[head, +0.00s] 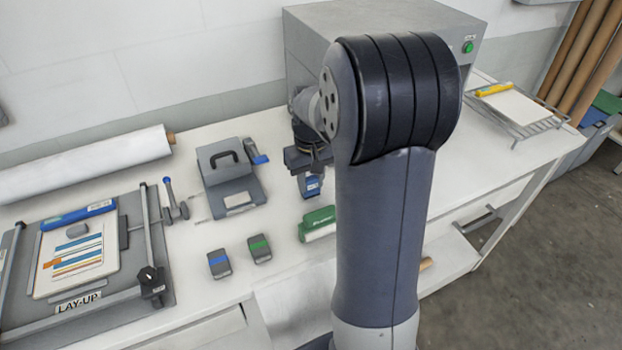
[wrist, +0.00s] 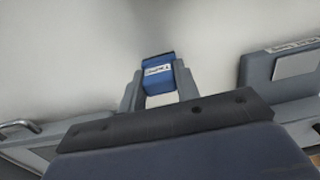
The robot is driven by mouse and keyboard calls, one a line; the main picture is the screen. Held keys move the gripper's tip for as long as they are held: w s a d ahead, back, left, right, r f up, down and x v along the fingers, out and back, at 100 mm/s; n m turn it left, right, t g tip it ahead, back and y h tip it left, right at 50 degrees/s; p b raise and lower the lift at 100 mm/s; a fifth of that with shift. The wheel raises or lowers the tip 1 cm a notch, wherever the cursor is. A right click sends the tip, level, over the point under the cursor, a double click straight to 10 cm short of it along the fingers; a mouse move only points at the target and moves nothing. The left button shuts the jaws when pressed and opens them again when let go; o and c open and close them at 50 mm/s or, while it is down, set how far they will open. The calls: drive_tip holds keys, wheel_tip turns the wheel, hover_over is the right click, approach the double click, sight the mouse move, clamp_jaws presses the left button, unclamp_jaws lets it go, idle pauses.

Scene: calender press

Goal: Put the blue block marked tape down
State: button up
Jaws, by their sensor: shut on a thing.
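The blue block (wrist: 158,70) with a white label is between the fingers of my gripper (wrist: 159,88) in the wrist view. The print on the label is too small to read surely. In the head view the blue block (head: 312,186) hangs at the lower end of my gripper (head: 310,176), over the white worktop (head: 215,292). My gripper is shut on it. Whether the block touches the worktop is hard to tell. My arm hides part of the worktop to the right.
A grey device with a handle (head: 232,180) stands left of my gripper. A green block (head: 318,223) lies in front of it. The lay-up board (head: 150,288) is at the left.

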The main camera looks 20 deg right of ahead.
sight(311, 178)
drive_tip(key=shift+f, duration=0.1)
drive_tip(key=o, duration=0.4)
drive_tip(key=shift+f, duration=0.1)
drive_tip(key=o, duration=0.5)
wheel_tip(311, 178, up, 12)
drive_tip(key=shift+r, duration=0.25)
clamp_jaws()
idle(0.3)
